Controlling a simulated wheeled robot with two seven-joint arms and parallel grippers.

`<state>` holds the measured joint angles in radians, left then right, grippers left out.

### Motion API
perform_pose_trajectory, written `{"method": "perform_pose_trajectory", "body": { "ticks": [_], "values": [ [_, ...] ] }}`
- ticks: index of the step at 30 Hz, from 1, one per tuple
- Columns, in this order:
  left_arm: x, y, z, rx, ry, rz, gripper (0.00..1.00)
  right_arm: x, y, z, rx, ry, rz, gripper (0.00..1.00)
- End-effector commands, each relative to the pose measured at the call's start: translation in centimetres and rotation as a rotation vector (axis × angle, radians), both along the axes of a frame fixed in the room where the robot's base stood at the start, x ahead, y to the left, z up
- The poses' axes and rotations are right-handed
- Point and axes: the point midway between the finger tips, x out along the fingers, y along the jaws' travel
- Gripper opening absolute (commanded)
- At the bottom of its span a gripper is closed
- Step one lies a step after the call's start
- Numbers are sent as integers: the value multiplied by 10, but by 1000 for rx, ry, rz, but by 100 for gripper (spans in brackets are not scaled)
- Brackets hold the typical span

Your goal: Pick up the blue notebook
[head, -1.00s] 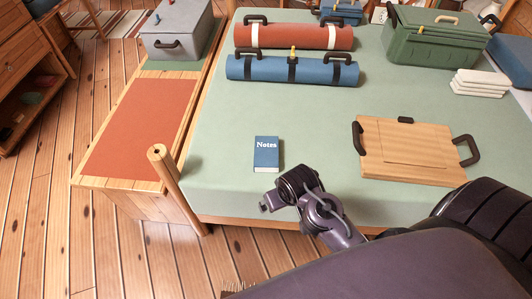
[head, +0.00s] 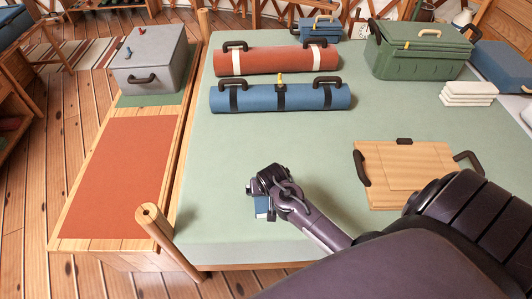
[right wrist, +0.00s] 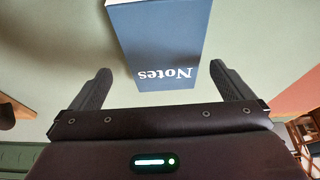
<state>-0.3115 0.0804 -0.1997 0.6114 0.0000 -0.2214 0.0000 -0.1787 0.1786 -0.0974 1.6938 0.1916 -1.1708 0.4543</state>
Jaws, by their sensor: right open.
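The blue notebook with white "Notes" lettering (right wrist: 165,42) lies on the green bed top. In the head view it is mostly hidden beneath my right gripper; only a small blue and white part (head: 261,208) shows. My right gripper (head: 258,188) is over the notebook near the bed's front left part. In the right wrist view the open fingers (right wrist: 160,72) stand on either side of the notebook's near edge, with no clear contact. My left gripper is out of view.
A wooden board with dark handles (head: 412,188) lies to the right. A blue roll (head: 260,98) and a red roll (head: 270,60) lie farther back. A green box (head: 415,58) and white blocks (head: 468,90) are at the back right. A wooden post (head: 165,235) stands at the front left corner.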

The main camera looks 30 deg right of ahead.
Motion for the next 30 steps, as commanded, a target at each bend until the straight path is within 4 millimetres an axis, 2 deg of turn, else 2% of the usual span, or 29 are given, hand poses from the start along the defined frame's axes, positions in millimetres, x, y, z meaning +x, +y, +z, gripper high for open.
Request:
{"method": "perform_pose_trajectory", "body": {
  "ticks": [3,7,12,16,28,30],
  "values": [
    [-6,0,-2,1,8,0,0,3,3,-20,0,3,1,100],
    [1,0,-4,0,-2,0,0,9,0,-36,0,1,0,100],
    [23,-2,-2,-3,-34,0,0,11,-1,-41,1,1,1,100],
    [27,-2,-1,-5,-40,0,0,11,-1,-40,1,1,1,100],
    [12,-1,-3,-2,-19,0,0,11,-1,-40,0,1,1,49],
    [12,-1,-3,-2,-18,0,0,11,-1,-40,0,-1,1,48]
  ]
}}
